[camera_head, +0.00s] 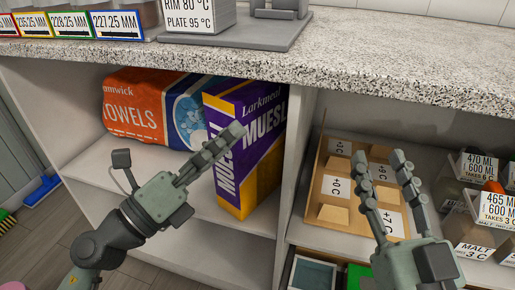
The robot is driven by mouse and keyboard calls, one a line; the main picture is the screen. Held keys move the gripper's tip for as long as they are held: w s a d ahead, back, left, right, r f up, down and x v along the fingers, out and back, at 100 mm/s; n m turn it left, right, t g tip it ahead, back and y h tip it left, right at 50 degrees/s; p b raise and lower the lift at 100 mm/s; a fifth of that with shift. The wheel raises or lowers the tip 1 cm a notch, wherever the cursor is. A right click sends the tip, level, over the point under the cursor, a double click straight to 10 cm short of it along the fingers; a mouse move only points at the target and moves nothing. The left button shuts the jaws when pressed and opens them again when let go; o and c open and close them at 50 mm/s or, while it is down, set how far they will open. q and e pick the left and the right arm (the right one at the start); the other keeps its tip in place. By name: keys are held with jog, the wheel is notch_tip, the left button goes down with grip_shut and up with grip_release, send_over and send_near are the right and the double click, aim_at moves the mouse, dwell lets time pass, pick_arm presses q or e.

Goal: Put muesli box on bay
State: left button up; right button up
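The purple and yellow muesli box (258,122) stands upright in the left shelf compartment (130,168), beside the divider. My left gripper (236,131) is in front of the box, its fingers overlapping the box's front in the picture. I see its fingers edge-on, so their gap and any contact with the box are unclear. My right gripper (378,158) has its two fingers apart, with nothing between them, over the right compartment. Which compartment or surface the word bay means is not marked in view.
An orange and blue towel pack (140,105) lies left of the box. A cardboard tray (338,217) with labelled slots and several labelled containers (489,208) fill the right compartment. The speckled countertop (330,55) overhangs both. A shelf (215,248) below has free room.

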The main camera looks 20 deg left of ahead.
pick_arm(q)
jog(key=d+n+t+y, duration=0.1)
jog(key=d+n, duration=0.3)
jog(key=n, duration=1)
jog(key=s+d+n+t+y, duration=0.1)
jog(key=d+n, duration=0.3)
jog(key=n, duration=1)
jog(key=shift+s+r+n+y, duration=0.3)
jog(key=shift+r+n+y, duration=0.1)
jog(key=shift+y, duration=0.4)
